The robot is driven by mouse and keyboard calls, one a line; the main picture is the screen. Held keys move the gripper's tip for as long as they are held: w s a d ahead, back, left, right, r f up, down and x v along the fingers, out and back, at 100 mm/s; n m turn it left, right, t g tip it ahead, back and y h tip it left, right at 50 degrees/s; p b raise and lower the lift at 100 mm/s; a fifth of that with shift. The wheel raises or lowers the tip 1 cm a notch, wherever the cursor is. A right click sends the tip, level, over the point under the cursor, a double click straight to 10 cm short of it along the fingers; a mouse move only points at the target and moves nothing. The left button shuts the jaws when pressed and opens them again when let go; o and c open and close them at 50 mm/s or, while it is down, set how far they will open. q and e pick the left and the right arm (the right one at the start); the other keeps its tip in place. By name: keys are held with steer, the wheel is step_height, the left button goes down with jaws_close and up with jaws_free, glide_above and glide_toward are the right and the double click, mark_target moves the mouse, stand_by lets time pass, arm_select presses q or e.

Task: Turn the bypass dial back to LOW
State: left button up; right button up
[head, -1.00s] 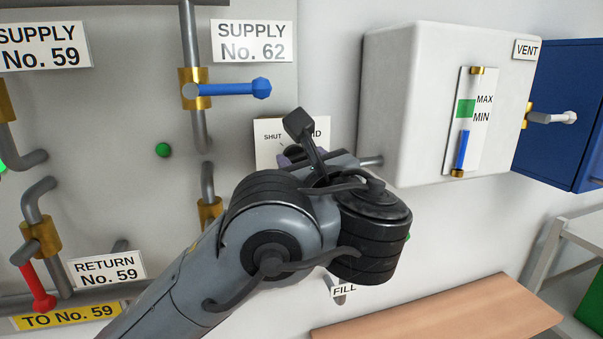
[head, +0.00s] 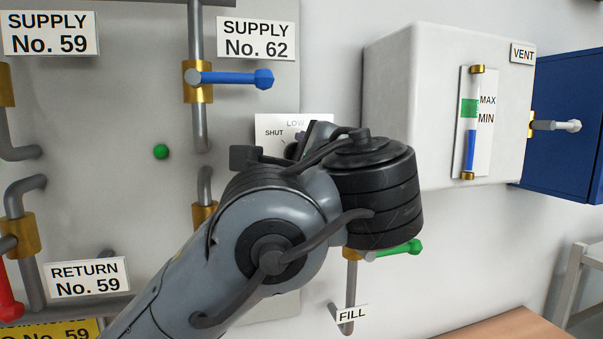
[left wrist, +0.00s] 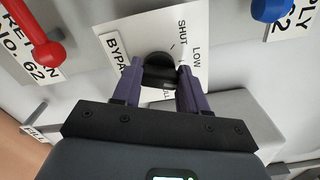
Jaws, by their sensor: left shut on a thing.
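The bypass dial is a black round knob on a white plate (head: 267,125). In the left wrist view the dial (left wrist: 158,68) sits between the purple fingers of my left gripper (left wrist: 158,82), which is shut on it. SHUT and LOW are printed on the plate beside the dial, with BYPASS along one edge. My left wrist covers most of the dial in the head view, and I cannot tell which mark it points to. My right gripper is not in view.
A blue supply valve handle (head: 232,78) is above the plate. A green fill valve handle (head: 395,249) is below right, close to my wrist. A white tank (head: 420,110) with a level gauge stands right of the plate. A red handle (left wrist: 45,50) shows in the left wrist view.

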arm_select(q)
steer(key=shift+f+n+b, duration=0.1)
steer(key=shift+n+b, duration=1.15)
steer(key=shift+n, duration=0.95)
steer(key=o, duration=1.1)
steer(key=shift+c, duration=0.2)
steer(key=shift+s, duration=0.15)
